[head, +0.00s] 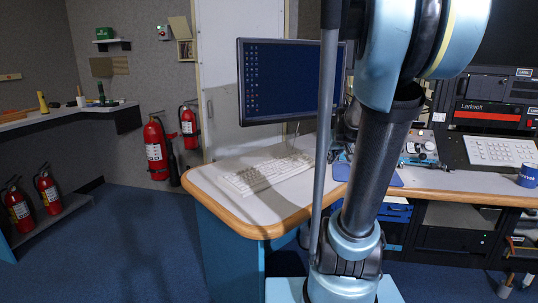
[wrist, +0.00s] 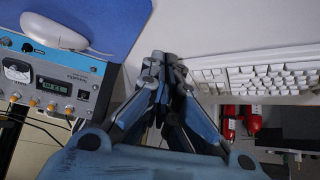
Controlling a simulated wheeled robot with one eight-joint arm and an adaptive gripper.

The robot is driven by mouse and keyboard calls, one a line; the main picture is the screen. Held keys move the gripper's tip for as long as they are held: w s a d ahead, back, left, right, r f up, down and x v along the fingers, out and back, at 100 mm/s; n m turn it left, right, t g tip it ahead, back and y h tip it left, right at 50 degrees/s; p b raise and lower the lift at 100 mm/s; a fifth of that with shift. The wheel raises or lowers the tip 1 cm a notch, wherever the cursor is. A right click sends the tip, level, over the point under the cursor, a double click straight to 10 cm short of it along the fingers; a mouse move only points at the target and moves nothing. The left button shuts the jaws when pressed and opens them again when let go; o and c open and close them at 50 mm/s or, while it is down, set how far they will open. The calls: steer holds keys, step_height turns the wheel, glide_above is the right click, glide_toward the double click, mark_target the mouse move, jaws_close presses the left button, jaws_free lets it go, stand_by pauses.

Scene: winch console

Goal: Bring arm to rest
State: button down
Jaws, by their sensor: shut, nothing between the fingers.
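My gripper (wrist: 165,65) shows in the wrist view. Its blue and dark grey fingers are drawn together at the tips with nothing between them. It is over the pale desktop, between the blue mouse pad and the white keyboard (wrist: 262,75); I cannot tell its exact height. In the head view my arm rises through the right of the middle, in front of the console desk (head: 232,202), and my gripper cannot be made out clearly there.
A monitor (head: 285,82) and keyboard (head: 268,172) are left of my arm. A mouse (wrist: 55,32) lies on the mouse pad (wrist: 105,18), near a blue instrument box (wrist: 62,85). A blue mug (head: 528,175) stands at right. Fire extinguishers (head: 155,150) stand at left; open floor is before them.

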steer(key=s+a+f+g, duration=0.1)
steer(key=s, duration=0.3)
steer(key=s+a+f+g, duration=0.1)
steer(key=s+a+f, duration=0.1)
steer(key=s, duration=0.3)
steer(key=s+a+f+g, duration=0.1)
steer(key=s+a+f, duration=0.1)
steer(key=s, duration=0.3)
steer(key=shift+s+f, duration=0.2)
steer(key=s+f+g, duration=0.2)
steer(key=s+f, duration=0.3)
steer(key=s, duration=0.7)
steer(key=shift+a+f+g, duration=0.3)
steer(key=shift+a+f, duration=0.1)
steer(key=shift+a, duration=0.05)
steer(key=shift+s, duration=0.1)
